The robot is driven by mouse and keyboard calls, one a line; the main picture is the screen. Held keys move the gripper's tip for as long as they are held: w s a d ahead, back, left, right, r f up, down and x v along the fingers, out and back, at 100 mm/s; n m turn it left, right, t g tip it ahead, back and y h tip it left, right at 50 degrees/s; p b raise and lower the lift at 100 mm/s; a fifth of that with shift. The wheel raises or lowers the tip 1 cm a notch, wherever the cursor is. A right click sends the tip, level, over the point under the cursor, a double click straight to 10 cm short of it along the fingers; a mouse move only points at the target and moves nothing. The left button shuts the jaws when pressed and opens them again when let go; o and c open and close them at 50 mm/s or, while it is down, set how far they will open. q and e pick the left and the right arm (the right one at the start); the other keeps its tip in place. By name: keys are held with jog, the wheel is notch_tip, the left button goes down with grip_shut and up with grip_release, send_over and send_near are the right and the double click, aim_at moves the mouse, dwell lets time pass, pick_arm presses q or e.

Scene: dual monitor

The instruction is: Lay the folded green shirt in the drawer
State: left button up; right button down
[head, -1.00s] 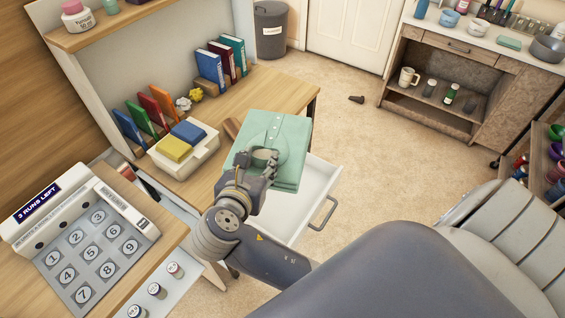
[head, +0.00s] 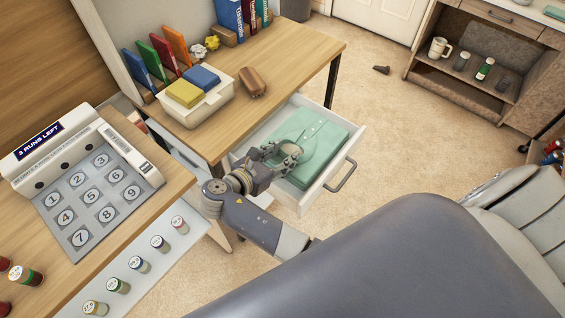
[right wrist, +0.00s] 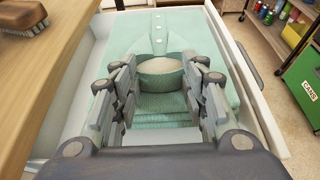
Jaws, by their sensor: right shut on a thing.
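The folded green shirt (head: 322,142) lies flat inside the open white drawer (head: 318,192) under the desk. In the right wrist view the shirt (right wrist: 165,104) shows within the drawer walls (right wrist: 83,84), with a rounded band between my fingers. My right gripper (head: 290,153) reaches in over the drawer's near left part and is shut on the near end of the shirt. The fingers hide part of that end. Whether the underside of the shirt rests fully on the drawer floor cannot be told. My left gripper is not in view.
A brown wooden brush (head: 253,82) lies on the desktop (head: 290,62) above the drawer. A white box (head: 196,105) with yellow and blue items stands beside it. A grey chair (head: 510,205) is at the right. The carpet beyond the drawer handle (head: 343,176) is mostly clear.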

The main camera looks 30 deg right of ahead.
notch_tip(320, 180, down, 4)
jog(key=shift+f+b, duration=0.1)
jog(key=shift+b, duration=0.3)
jog(key=c, duration=0.9)
grip_release()
jog(key=shift+f, duration=0.1)
jog(key=shift+c, duration=0.2)
